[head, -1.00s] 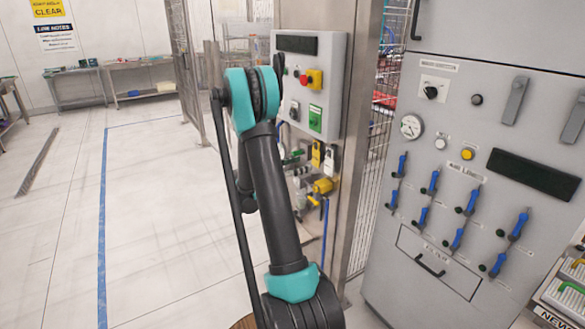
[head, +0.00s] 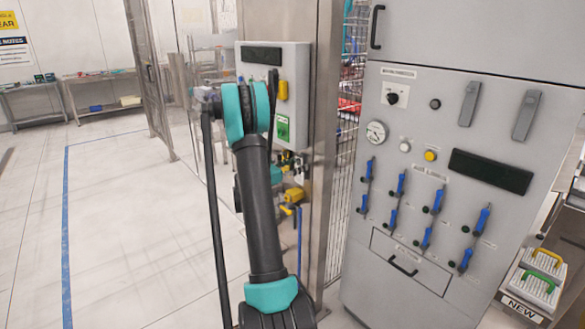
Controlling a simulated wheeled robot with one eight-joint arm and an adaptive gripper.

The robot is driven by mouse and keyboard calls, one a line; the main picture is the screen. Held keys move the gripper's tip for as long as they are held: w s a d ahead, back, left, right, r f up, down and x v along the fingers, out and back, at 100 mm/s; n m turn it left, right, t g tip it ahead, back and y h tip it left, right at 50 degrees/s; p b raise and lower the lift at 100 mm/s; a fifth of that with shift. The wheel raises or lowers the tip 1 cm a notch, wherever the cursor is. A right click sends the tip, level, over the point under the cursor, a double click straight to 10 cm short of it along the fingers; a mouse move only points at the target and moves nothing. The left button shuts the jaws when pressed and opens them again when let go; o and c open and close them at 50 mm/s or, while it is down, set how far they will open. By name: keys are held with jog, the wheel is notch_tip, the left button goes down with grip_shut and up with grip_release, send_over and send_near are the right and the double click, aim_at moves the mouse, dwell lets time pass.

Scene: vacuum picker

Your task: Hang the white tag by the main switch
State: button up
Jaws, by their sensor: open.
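My arm reaches away from me toward a grey control box on a steel post. Below this box, dark and teal parts that look like my gripper (head: 292,165) show just right of my arm. It is open, but its fingers are small and partly hidden. I cannot clearly make out the white tag now; my arm and gripper cover the spot under the box where tags hung. A rotary switch (head: 392,97) on a white plate sits at the top left of the big grey cabinet (head: 362,245). Its label is too blurred to read. No tag shows beside it.
The control box (head: 301,75) carries a green plate (head: 283,128); a yellow valve (head: 294,194) sits below. The steel post (head: 328,130) and mesh fence (head: 345,155) stand between box and cabinet. Several blue handles cover the cabinet front. Clear floor (head: 130,220) lies left.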

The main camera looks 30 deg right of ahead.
jog(key=c, duration=1)
jog(key=shift+r, duration=0.1)
jog(key=shift+r, duration=0.35)
jog(key=shift+a, duration=0.1)
jog(key=shift+s+a, duration=0.2)
jog(key=shift+a, duration=2.2)
jog(key=shift+a, duration=0.1)
jog(key=shift+s+a+r, duration=0.1)
jog(key=shift+a+r, duration=0.05)
jog(key=shift+a, duration=1.05)
jog(key=shift+s+a+r, duration=0.1)
jog(key=shift+a+r, duration=0.05)
jog(key=shift+a, duration=1.05)
